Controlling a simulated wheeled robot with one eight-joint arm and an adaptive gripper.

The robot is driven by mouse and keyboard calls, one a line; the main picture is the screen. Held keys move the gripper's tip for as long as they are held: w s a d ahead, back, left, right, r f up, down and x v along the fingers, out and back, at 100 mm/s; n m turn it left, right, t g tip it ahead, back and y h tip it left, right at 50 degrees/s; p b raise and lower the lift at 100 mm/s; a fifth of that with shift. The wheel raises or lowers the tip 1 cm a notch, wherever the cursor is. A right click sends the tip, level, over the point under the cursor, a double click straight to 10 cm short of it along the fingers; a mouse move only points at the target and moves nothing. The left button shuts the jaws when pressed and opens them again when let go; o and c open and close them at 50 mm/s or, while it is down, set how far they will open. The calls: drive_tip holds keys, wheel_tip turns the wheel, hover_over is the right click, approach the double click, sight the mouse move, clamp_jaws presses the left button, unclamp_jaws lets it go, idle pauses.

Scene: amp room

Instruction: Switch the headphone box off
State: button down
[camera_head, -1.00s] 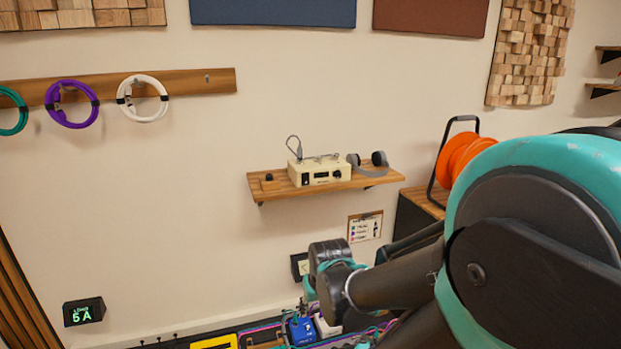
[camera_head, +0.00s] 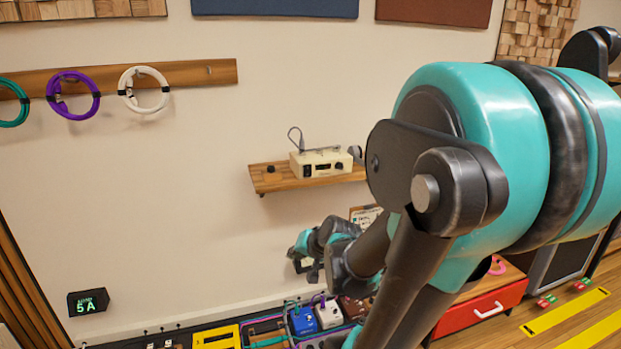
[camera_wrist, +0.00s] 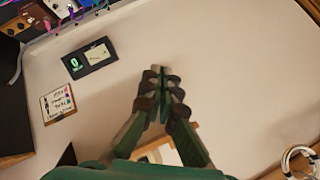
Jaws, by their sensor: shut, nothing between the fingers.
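The headphone box (camera_head: 322,163) is a small cream unit with a dark display and knob on its front. It sits upright on a wooden wall shelf (camera_head: 290,182), with a grey cable looping above its left side. The position of its switch is too small to tell. My gripper (camera_head: 306,265) is below the shelf in the head view, apart from the box, and its fingertips are hard to make out there. In the wrist view my gripper (camera_wrist: 157,76) is shut and empty in front of the wall.
Headphones (camera_head: 356,154) on the shelf are mostly hidden by my arm. A clipboard (camera_head: 365,214) hangs below. Several pedals (camera_head: 303,321) lie beneath my gripper. The wall left of the shelf is clear.

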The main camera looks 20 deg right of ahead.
sight(308, 175)
drive_tip(key=w+d+r+m+t+h, duration=0.3)
drive_tip(key=w+d+r+m+t, duration=0.4)
drive_tip(key=w+d+r+m, duration=0.4)
wheel_tip(308, 175, up, 2)
drive_tip(key=shift+w+d+r+m+t, duration=0.1)
drive_tip(key=shift+w+d+m+t, duration=0.3)
drive_tip(key=shift+d+m, duration=0.45)
drive_tip(key=shift+w, duration=0.1)
drive_tip(key=w, duration=0.4)
drive_tip(key=w+f, duration=0.1)
drive_tip(key=w, duration=0.8)
drive_tip(key=shift+w+a+f, duration=0.2)
drive_tip(key=shift+w+f, duration=0.2)
drive_tip(key=shift+w+f, duration=0.15)
drive_tip(key=shift+w, duration=0.1)
